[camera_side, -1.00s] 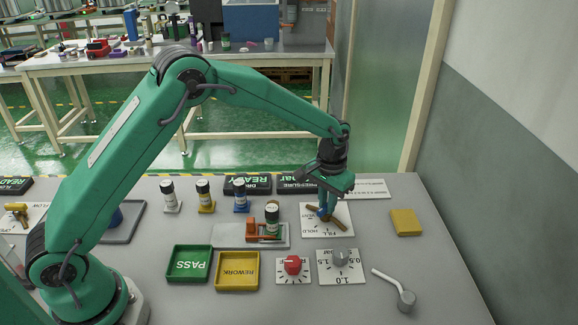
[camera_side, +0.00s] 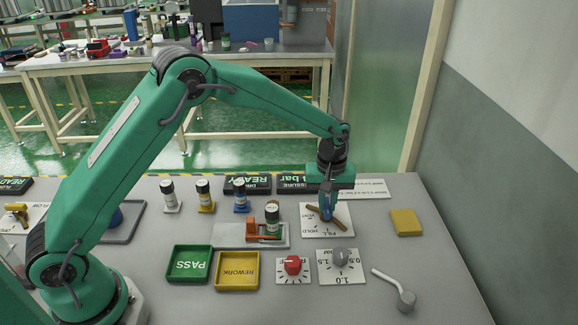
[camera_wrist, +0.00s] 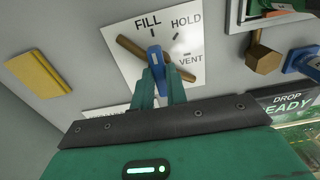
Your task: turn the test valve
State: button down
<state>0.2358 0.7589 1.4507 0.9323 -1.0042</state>
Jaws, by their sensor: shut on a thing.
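The test valve has a brown bar (camera_side: 342,225) lying across a white plate (camera_side: 312,232) and a blue handle (camera_side: 327,214) on top. In the wrist view the plate (camera_wrist: 205,20) reads FILL, HOLD and VENT. The brown bar (camera_wrist: 130,46) runs from upper left to lower right there, its lower end near VENT. The blue handle (camera_wrist: 155,57) points up toward the FILL mark. My gripper (camera_side: 326,204) reaches straight down over the valve and is shut on the blue handle; its green fingers (camera_wrist: 159,88) flank the handle's near end.
A yellow block (camera_side: 405,222) lies right of the plate. In front stand a red knob (camera_side: 292,265), a grey dial (camera_side: 341,258) and a loose grey lever (camera_side: 404,298). A fixture (camera_side: 230,235) with a dark-green column (camera_side: 272,219) is to the left. Black displays (camera_side: 300,184) line the back.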

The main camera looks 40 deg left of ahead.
aim_at(327, 205)
jog(key=shift+r, duration=0.1)
dwell(0.4)
jog(key=c, duration=1.4)
grip_release()
jog(key=shift+r, duration=3.85)
jog(key=shift+r, duration=0.1)
